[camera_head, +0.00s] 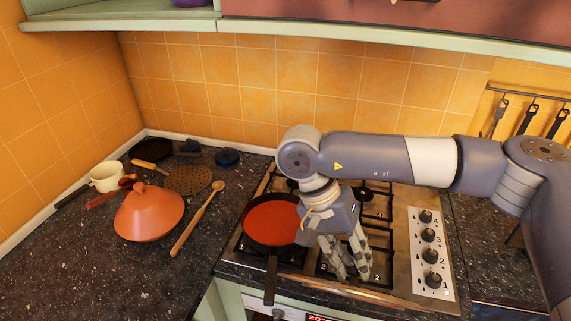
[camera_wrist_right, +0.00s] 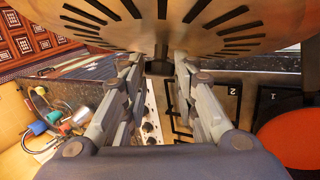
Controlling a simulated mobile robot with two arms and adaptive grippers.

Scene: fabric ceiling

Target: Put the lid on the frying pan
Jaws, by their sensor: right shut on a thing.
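The black frying pan (camera_head: 256,237) with a red inside sits on the left of the stove, its handle toward the front. It also shows at the right of the right wrist view (camera_wrist_right: 295,135). My right gripper (camera_head: 346,268) is beside the pan, to its right, pointing down over the stove. In the right wrist view, its fingers (camera_wrist_right: 158,72) are shut on the dark knob of a lid-like round disc (camera_wrist_right: 210,35) with radial slots. I cannot make out this disc in the head view. An orange conical lid (camera_head: 150,215) rests on the left counter. My left gripper is out of view.
A wooden spoon (camera_head: 198,217), a perforated turner (camera_head: 187,180) and a cream pot (camera_head: 107,177) lie around the orange lid. Stove knobs (camera_head: 428,235) are on the right. The counter's front left (camera_head: 100,275) is clear. A shelf hangs above.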

